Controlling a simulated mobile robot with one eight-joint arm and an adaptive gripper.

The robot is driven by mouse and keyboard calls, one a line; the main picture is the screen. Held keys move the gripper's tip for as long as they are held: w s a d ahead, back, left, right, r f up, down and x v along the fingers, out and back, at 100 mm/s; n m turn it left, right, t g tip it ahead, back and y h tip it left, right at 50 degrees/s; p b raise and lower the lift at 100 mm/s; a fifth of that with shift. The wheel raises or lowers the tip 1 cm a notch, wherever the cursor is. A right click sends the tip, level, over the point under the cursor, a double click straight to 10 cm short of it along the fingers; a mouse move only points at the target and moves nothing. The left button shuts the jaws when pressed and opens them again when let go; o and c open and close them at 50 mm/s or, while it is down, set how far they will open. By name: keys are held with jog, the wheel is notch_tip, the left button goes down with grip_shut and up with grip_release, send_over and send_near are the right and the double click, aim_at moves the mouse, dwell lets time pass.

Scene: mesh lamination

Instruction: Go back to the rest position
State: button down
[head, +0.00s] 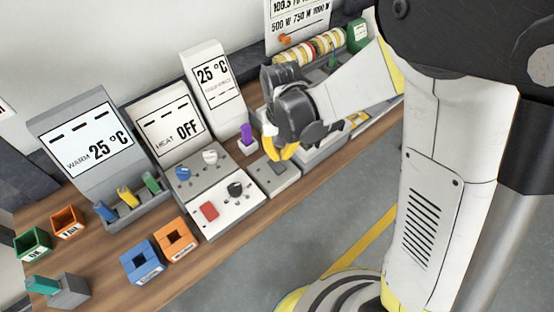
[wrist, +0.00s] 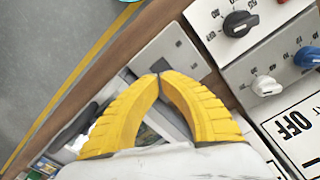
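My gripper (head: 287,152) hangs over the right part of the bench, above a small grey block with a dark top patch (head: 279,168). In the wrist view its two yellow fingers (wrist: 159,76) meet at the tips, with nothing visible between them. The grey block (wrist: 150,50) lies beyond the fingertips there. I cannot tell whether the tips touch it. My arm reaches in from the upper right of the head view.
Left of the gripper are a control panel (head: 227,207) with knobs and a red button, and a purple-handled part (head: 246,138). Display units (head: 167,122) stand behind. Blue (head: 142,264) and orange (head: 177,240) boxes sit at the front edge. Grey floor (head: 270,255) is open in front.

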jog(key=shift+r, duration=0.65)
jog(key=shift+d+r, duration=0.15)
jog(key=shift+r, duration=0.05)
jog(key=s+d+r+t+b, duration=0.5)
jog(key=s+d+r+t, duration=0.2)
jog(key=s+d+r, duration=0.3)
jog(key=d+r, duration=0.1)
jog(key=d, duration=0.2)
jog(key=shift+s+r+m+b, duration=0.25)
jog(key=shift+s+m+b, duration=0.1)
jog(key=shift+s+m, duration=0.05)
